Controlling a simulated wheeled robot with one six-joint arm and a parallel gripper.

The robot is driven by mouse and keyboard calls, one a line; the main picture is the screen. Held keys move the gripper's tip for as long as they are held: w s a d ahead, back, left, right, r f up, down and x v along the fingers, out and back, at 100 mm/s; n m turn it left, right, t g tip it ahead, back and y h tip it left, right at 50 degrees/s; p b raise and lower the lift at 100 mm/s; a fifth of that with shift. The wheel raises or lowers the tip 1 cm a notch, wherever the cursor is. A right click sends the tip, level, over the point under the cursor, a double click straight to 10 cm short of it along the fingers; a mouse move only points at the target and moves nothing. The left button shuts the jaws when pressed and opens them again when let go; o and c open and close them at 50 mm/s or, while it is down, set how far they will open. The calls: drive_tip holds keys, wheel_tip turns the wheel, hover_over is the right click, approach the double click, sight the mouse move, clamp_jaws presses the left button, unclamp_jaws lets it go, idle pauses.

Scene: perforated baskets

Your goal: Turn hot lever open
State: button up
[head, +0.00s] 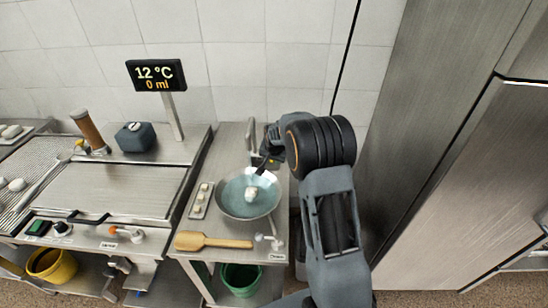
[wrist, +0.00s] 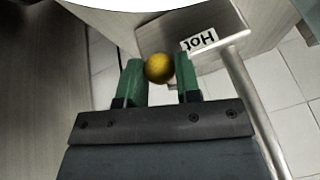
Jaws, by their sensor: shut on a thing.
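The hot lever shows in the wrist view as a round yellow knob (wrist: 158,68), in front of a metal block with an upside-down "Hot" label (wrist: 199,40). My gripper (wrist: 162,82) has its green fingers on both sides of the knob and is shut on it. In the head view my gripper (head: 268,152) is at the back of the sink counter, beside the tap (head: 251,138), and my arm hides much of it. The lever cannot be made out there. A display (head: 156,75) reads 12 °C and 0 ml.
A round metal basin (head: 232,209) with bluish water and a pale lump in it sits below the tap. A wooden spatula (head: 212,241) lies at the counter's front. A metal cabinet (head: 445,180) stands close on the right; a tiled wall is behind.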

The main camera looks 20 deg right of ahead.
idle(0.5)
drive_tip(key=o, duration=0.9)
drive_tip(key=b+v, duration=0.2)
drive_tip(key=v, duration=1.1)
drive_tip(key=shift+s+a+r, duration=0.1)
drive_tip(key=shift+r, duration=0.25)
